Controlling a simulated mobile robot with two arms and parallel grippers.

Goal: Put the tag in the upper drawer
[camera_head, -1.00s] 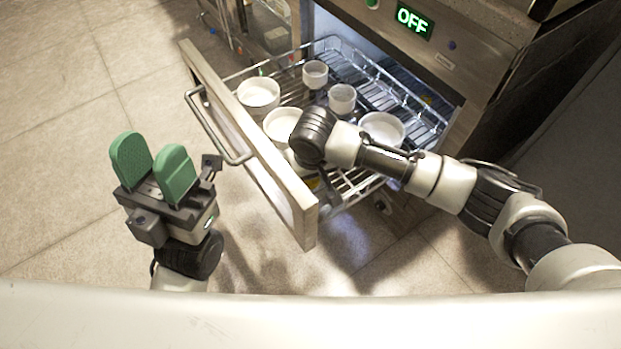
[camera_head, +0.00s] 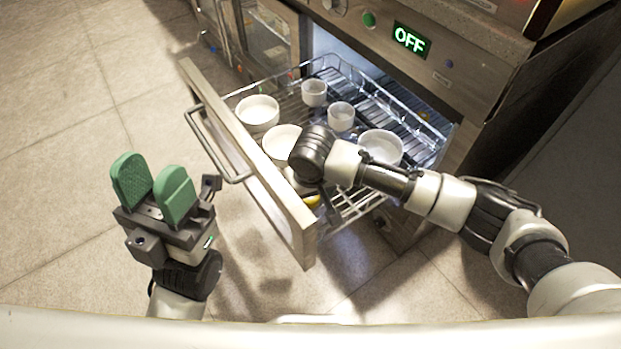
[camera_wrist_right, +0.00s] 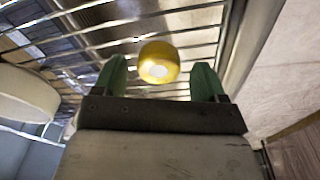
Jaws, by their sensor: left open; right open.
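A small round yellow object with a pale centre (camera_wrist_right: 159,63) shows in the right wrist view, between the green fingers of my right gripper (camera_wrist_right: 161,78). I cannot tell whether it is the tag. The gripper is open, with gaps on both sides of it. In the head view, only a bit of yellow (camera_head: 312,201) shows beside my right wrist, which hides the right fingers. The drawer (camera_head: 250,155) is pulled out, with a wooden front and a wire basket. My left gripper (camera_head: 152,182) is open and empty, over the floor left of the drawer.
White bowls (camera_head: 257,112) and cups (camera_head: 314,92) stand in the drawer basket. Another bowl (camera_head: 381,147) sits near my right forearm. A lit OFF display (camera_head: 411,39) is on the cabinet above. The floor at left is clear.

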